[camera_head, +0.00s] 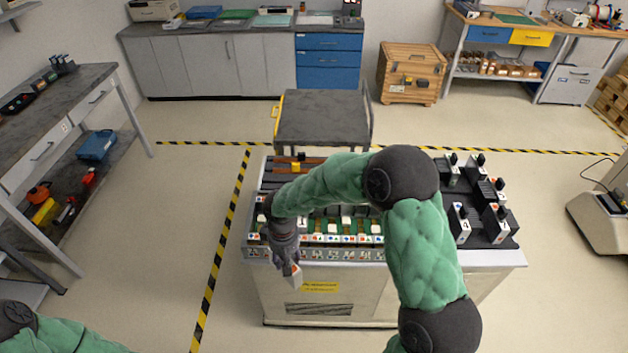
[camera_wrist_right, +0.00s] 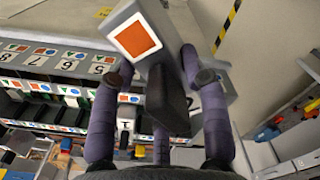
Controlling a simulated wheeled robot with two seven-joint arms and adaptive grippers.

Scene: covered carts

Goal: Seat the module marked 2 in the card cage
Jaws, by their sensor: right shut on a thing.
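The card cage (camera_head: 312,254) stands on a light cabinet, with several modules in a row and a label strip along its front. My right arm crosses over it and hides part of it. My right gripper (camera_head: 289,260) is at the cage's front left and is shut on a white module (camera_head: 295,277), held tilted. In the wrist view this module (camera_wrist_right: 185,25) shows an orange-red square and a black handle between my fingers; I cannot see its number. The cage's slot labels (camera_wrist_right: 68,64), including 5 to 8, show at left there. My left gripper is out of view.
A dark rack (camera_head: 508,242) with several black-handled modules stands on the right of the cabinet top. A dark-topped cart (camera_head: 322,118) stands behind. A workbench (camera_head: 40,115) is at left. The floor left of the cabinet is clear, with striped tape (camera_head: 222,245).

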